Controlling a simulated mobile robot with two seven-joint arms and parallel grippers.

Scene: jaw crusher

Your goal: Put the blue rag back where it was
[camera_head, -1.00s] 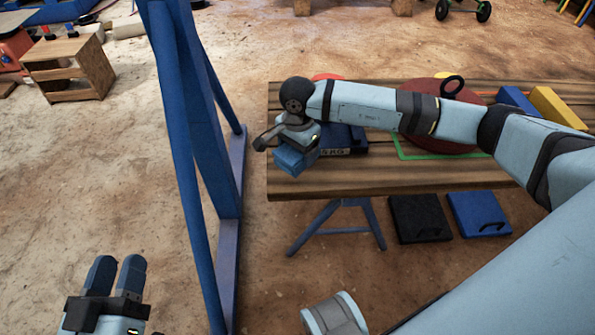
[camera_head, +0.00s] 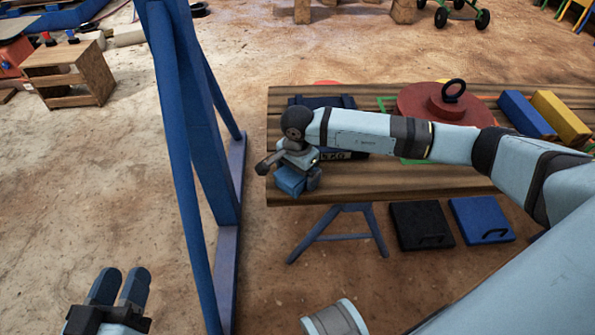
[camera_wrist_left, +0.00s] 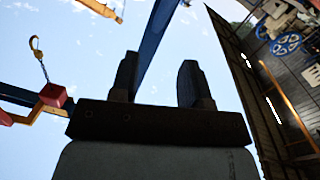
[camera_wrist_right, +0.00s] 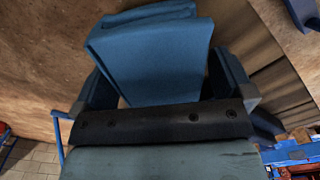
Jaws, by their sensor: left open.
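The blue rag (camera_head: 290,181) is a folded blue cloth at the tip of my right gripper (camera_head: 293,176), over the near left corner of the wooden table (camera_head: 400,182). In the right wrist view the rag (camera_wrist_right: 155,55) stands out between the two spread fingers of my right gripper (camera_wrist_right: 165,85), which hold it. I cannot tell whether the rag touches the tabletop. My left gripper (camera_head: 120,288) is open and empty at the lower left, away from the table; in the left wrist view its fingers (camera_wrist_left: 160,85) point at open sky.
A blue steel frame (camera_head: 190,130) stands between my left gripper and the table. The table bears a red disc weight (camera_head: 415,103), a dark block, partly hidden by my right arm, and blue (camera_head: 526,114) and yellow (camera_head: 562,117) blocks. Black (camera_head: 420,224) and blue (camera_head: 482,219) cases lie on the ground.

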